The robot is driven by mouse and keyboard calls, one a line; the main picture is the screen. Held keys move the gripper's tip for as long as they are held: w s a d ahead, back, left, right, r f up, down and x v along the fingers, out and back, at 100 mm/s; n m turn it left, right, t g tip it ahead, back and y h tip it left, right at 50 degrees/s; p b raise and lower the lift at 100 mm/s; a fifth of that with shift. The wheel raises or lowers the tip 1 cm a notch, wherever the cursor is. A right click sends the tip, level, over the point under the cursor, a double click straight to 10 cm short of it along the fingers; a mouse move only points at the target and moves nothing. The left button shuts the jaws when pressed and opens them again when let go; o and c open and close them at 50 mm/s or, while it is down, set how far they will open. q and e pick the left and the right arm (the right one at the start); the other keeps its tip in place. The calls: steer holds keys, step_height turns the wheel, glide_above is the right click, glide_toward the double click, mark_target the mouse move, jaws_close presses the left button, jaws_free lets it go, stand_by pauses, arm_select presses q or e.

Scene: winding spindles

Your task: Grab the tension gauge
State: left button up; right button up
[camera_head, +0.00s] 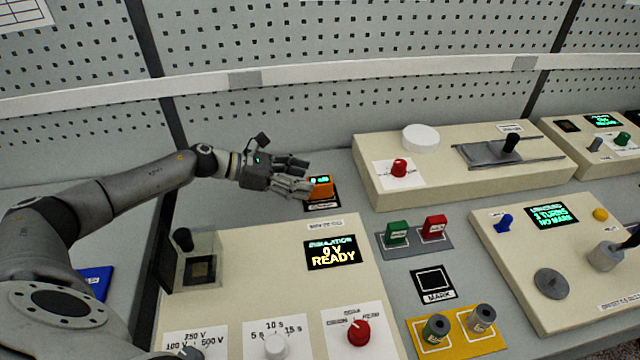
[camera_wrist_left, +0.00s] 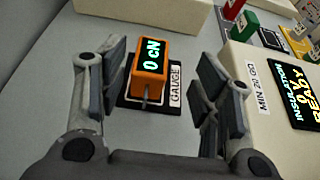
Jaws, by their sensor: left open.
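The tension gauge (camera_head: 321,187) is a small orange box with a dark screen and green digits, on a black pad behind the insulation tester. In the left wrist view the gauge (camera_wrist_left: 150,66) reads "0 cN" and has a small metal hook at its near side. It sits on its black pad beside a "GAUGE" label (camera_wrist_left: 175,92). My left gripper (camera_head: 308,182) is open, just left of the gauge in the head view. In the left wrist view its fingers (camera_wrist_left: 158,90) stand on either side of the gauge, with gaps and nothing held. My right gripper is not in view.
The insulation tester box (camera_head: 230,262) stands in front of the gauge. A cream box with a red knob and slider (camera_head: 385,192) stands to the right. Green and red blocks (camera_head: 415,242) sit on a grey pad nearby. A perforated wall (camera_head: 330,115) is behind.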

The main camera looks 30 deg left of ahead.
mark_target(318, 180)
arm_select(q)
steer(key=shift+w+d+f, duration=0.15)
steer(key=shift+w+d, duration=0.1)
steer(key=shift+w, duration=0.15)
steer(key=p+x, duration=0.2)
steer(key=x, duration=0.2)
steer(key=shift+w+a+f, duration=0.15)
steer(key=shift+w, duration=0.1)
steer(key=shift+w+d+f, duration=0.15)
steer(key=shift+d+f, duration=0.05)
steer(key=c, duration=1.2)
